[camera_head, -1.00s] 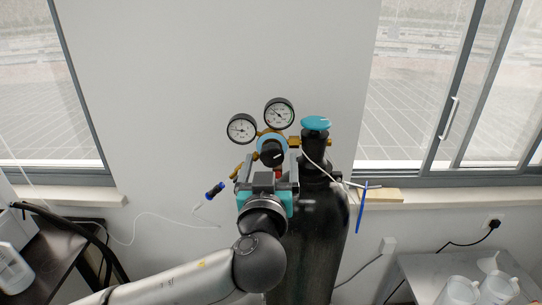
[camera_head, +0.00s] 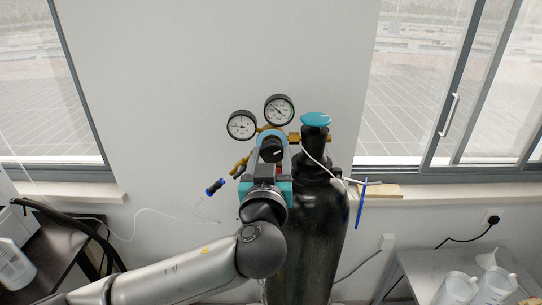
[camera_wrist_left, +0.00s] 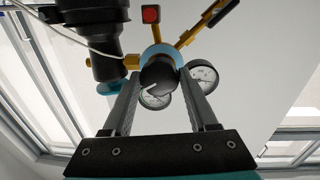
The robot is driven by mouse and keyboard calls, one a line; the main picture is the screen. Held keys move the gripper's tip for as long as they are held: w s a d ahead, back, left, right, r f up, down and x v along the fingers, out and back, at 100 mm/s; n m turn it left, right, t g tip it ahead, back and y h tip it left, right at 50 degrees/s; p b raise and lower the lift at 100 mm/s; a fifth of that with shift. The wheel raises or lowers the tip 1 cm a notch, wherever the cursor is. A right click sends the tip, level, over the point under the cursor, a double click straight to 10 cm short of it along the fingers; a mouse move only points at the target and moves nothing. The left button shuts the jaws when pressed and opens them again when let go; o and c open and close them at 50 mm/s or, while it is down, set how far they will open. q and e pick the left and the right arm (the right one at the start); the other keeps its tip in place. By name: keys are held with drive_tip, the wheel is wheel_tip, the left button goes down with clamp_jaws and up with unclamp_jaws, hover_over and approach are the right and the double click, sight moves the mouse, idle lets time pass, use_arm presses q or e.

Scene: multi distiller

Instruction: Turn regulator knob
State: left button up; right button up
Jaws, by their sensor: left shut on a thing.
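The regulator sits at the top of a black gas cylinder (camera_head: 312,235). Its dark knob (camera_head: 271,152) has a white mark and a light-blue collar behind it. The knob also shows in the left wrist view (camera_wrist_left: 158,77). Two round gauges (camera_head: 241,125) (camera_head: 279,109) stand above the knob. My left gripper (camera_head: 271,155) reaches up from below, its fingers closed in on the knob from both sides. In the left wrist view the fingertips (camera_wrist_left: 159,80) flank the knob, which partly covers one gauge (camera_wrist_left: 154,98). My right gripper is out of view.
A teal valve handwheel (camera_head: 316,119) tops the cylinder, close right of the regulator. A blue-ended hose fitting (camera_head: 215,187) hangs at the left. A blue stick (camera_head: 361,204) is at the right. Side tables stand at both lower edges, the right one (camera_head: 420,270) holding white jugs.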

use_arm(q)
drive_tip(key=c, duration=0.4)
drive_tip(key=shift+c, duration=0.2)
